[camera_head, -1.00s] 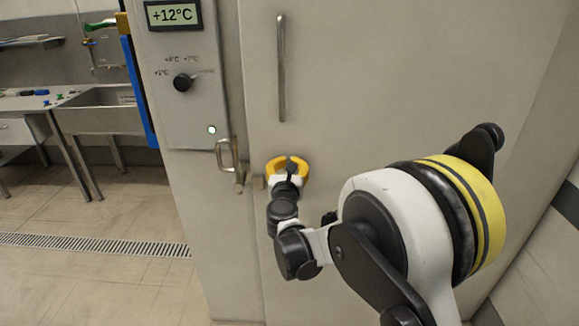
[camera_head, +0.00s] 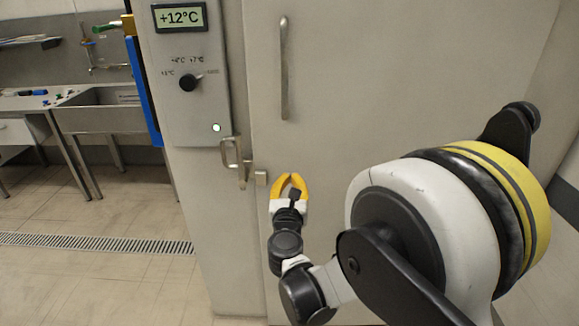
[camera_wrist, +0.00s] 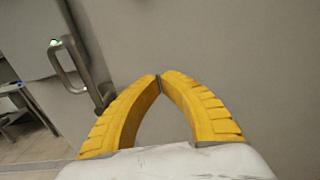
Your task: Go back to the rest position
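My gripper (camera_head: 290,178) has yellow fingers and is in front of the large grey door (camera_head: 400,80), a little right of and below the door latch (camera_head: 236,160). In the wrist view my gripper (camera_wrist: 160,78) has its fingertips together with nothing between them. The latch, a metal loop handle, also shows at the left of the wrist view (camera_wrist: 78,70), apart from the fingers. The door looks closed.
A control panel (camera_head: 190,110) with a +12°C display (camera_head: 180,17), a black knob (camera_head: 188,82) and a lit green light is left of the door. A vertical handle (camera_head: 284,70) is on the door. A sink bench (camera_head: 100,118) stands at the far left; the tiled floor there is clear.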

